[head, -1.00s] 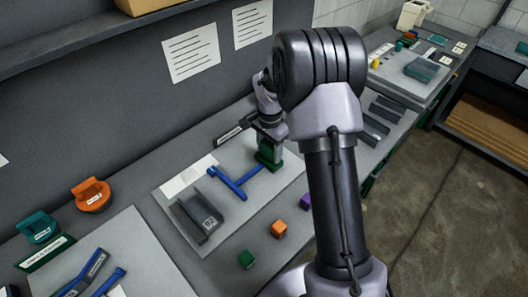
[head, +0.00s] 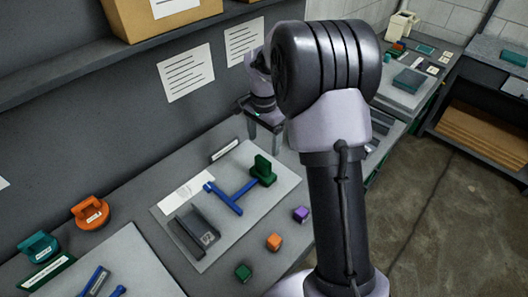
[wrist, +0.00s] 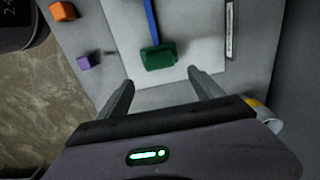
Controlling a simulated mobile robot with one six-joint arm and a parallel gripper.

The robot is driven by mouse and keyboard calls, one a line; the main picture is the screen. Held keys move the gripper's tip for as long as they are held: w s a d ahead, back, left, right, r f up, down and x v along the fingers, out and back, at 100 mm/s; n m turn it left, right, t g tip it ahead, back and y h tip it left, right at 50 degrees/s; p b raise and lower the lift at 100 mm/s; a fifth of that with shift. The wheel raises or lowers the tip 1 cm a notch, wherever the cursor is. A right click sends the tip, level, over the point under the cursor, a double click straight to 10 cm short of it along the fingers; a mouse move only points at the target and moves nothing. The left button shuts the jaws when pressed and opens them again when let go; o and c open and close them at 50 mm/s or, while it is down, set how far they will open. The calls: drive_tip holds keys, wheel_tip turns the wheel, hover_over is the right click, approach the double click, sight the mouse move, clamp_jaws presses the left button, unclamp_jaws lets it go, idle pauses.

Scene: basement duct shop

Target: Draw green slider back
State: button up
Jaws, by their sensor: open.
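The green slider (head: 263,170) stands at the right end of the blue rail (head: 229,198) on a light grey board (head: 207,257). In the wrist view the green slider (wrist: 159,56) lies ahead of my fingertips, roughly centred between them, with the blue rail (wrist: 151,18) running away from it. My gripper (head: 263,137) is raised above and behind the slider, apart from it. My gripper (wrist: 157,78) is open and empty, with clear space between its fingers.
Orange (head: 273,242), purple (head: 301,214) and green (head: 243,272) cubes sit along the bench front. A dark grey bracket (head: 193,240) stands left of the rail. Orange (head: 92,213) and teal (head: 38,247) handled blocks are farther left. A wall rises behind the bench.

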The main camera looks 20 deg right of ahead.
wheel_tip(320, 180, up, 6)
drive_tip(key=shift+f+p, duration=0.15)
drive_tip(key=shift+p, duration=0.45)
drive_tip(key=s+a+r+n+t+b, duration=0.4)
drive_tip(key=s+a+r, duration=0.4)
drive_tip(key=s, duration=0.4)
drive_tip(key=s+a+f+n+t+y+b, duration=0.1)
drive_tip(key=s+a+n, duration=0.1)
drive_tip(key=s, duration=0.5)
drive_tip(key=s+a+f+n+y+b, duration=0.1)
drive_tip(key=s+a+n, duration=0.2)
drive_tip(key=s, duration=0.5)
drive_tip(key=shift+a+f+t, duration=0.25)
drive_tip(key=shift+a+t, duration=0.1)
drive_tip(key=shift+t, duration=0.05)
